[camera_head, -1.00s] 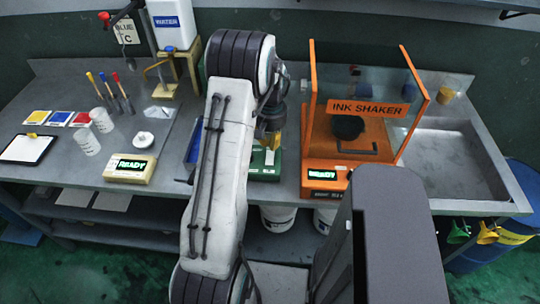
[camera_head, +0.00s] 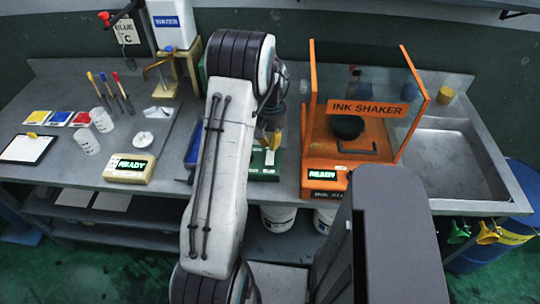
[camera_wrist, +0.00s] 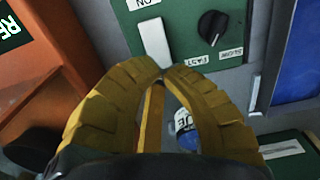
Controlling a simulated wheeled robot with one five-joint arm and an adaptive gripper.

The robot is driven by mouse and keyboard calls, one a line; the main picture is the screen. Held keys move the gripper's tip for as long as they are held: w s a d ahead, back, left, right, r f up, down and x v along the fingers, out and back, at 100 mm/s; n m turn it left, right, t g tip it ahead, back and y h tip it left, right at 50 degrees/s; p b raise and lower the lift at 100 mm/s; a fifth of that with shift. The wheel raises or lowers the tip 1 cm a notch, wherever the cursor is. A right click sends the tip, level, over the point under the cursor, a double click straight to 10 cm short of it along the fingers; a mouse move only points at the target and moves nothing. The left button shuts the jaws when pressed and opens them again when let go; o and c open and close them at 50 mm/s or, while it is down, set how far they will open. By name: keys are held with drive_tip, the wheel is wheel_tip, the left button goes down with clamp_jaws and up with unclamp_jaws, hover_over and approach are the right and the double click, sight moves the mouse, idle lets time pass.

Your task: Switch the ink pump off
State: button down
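The ink pump is a green unit (camera_head: 266,165) on the bench, partly hidden behind my arm in the head view. In the wrist view its green panel (camera_wrist: 187,14) carries a white lever switch (camera_wrist: 154,40) beside an ON label (camera_wrist: 145,3). A black knob (camera_wrist: 212,26) with FAST and SLOW labels sits to the right. My gripper (camera_wrist: 162,73) has yellow fingers with the tips together, right at the lever's near end. I cannot tell whether they touch it. Nothing is held between the tips. It also shows over the pump in the head view (camera_head: 269,139).
The orange ink shaker (camera_head: 317,172) stands close on the pump's right, with clear side panels. A blue tray (camera_head: 193,152) lies on its left. A beige READY box (camera_head: 130,168) and a sink (camera_head: 440,160) are farther off. A blue-labelled container (camera_wrist: 184,122) shows below my fingers.

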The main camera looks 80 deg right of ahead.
sight(270, 153)
drive_tip(key=shift+f+b, duration=1.55)
drive_tip(key=shift+f, duration=0.4)
idle(1.0)
drive_tip(key=shift+r, duration=0.15)
drive_tip(key=shift+r+p, duration=2.4)
drive_tip(key=shift+r, duration=1)
